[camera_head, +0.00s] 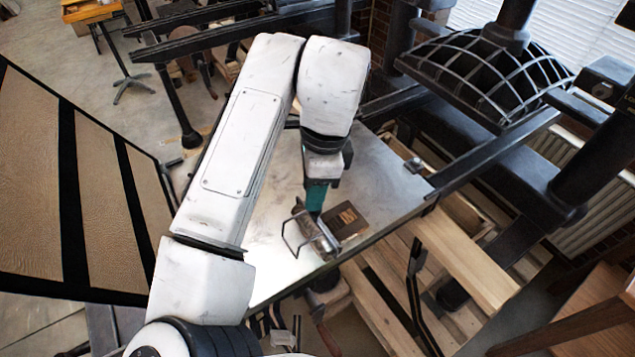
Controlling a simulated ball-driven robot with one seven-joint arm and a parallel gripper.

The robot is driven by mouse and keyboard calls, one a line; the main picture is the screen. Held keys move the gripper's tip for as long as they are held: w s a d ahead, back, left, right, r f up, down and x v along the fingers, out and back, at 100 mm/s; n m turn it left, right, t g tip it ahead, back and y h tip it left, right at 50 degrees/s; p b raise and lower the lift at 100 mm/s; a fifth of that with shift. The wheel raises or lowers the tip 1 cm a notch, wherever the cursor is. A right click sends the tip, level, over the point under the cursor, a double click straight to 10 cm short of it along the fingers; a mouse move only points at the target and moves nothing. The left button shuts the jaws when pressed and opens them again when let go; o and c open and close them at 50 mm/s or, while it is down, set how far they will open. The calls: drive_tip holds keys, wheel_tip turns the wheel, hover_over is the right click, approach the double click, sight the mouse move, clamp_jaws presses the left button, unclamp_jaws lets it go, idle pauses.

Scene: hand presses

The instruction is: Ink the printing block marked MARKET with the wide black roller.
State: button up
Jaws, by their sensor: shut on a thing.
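My gripper (320,178) hangs over the metal-topped table, near its front edge. It is shut on the teal handle of a roller (318,238), which has a dark cylinder and a thin wire frame standing out to its left. A dark brown printing block (346,218) lies on the table just right of the roller. Its marking is too small to read. The roller is close beside the block; whether they touch cannot be told. My wrist hides the handle's upper part.
The pale metal tabletop (272,225) is bare left of the roller. A large press with a dark ribbed dome (485,75) stands at the upper right. Wooden beams (465,262) lie below the table's right edge. A dark-framed tan panel (105,200) stands on the left.

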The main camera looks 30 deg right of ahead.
drive_tip(key=shift+d+p, duration=1.35)
drive_tip(key=shift+d, duration=3.7)
drive_tip(key=shift+a+b, duration=0.4)
drive_tip(key=shift+a, duration=4.75)
drive_tip(key=shift+r+p, duration=0.5)
drive_tip(key=shift+r, duration=2)
